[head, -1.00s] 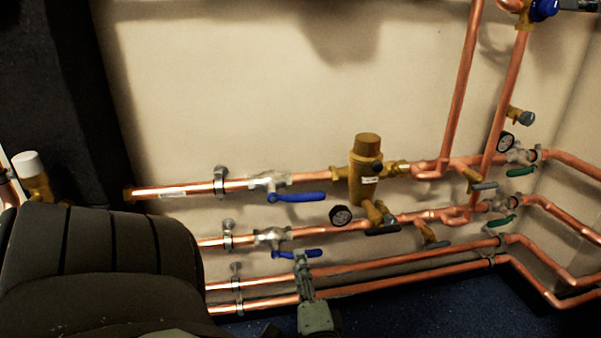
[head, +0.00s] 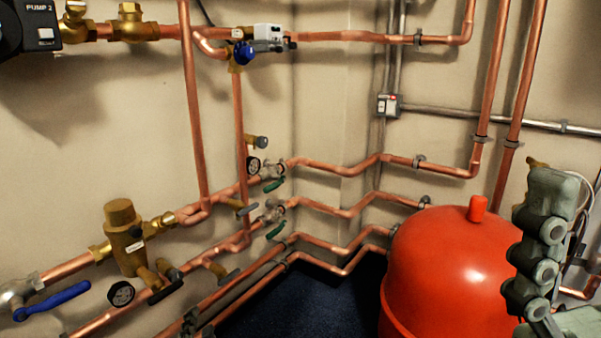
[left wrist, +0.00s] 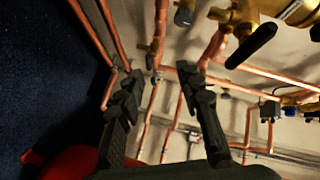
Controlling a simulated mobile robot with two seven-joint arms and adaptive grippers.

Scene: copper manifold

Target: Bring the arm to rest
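A grey-green jointed part of my own body (head: 545,245) stands at the right edge of the head view. My right gripper cannot be made out.
A red tank (head: 450,270) stands at the right. Copper pipes run along both walls. The dark blue floor (head: 305,305) is bare between pipes and tank.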

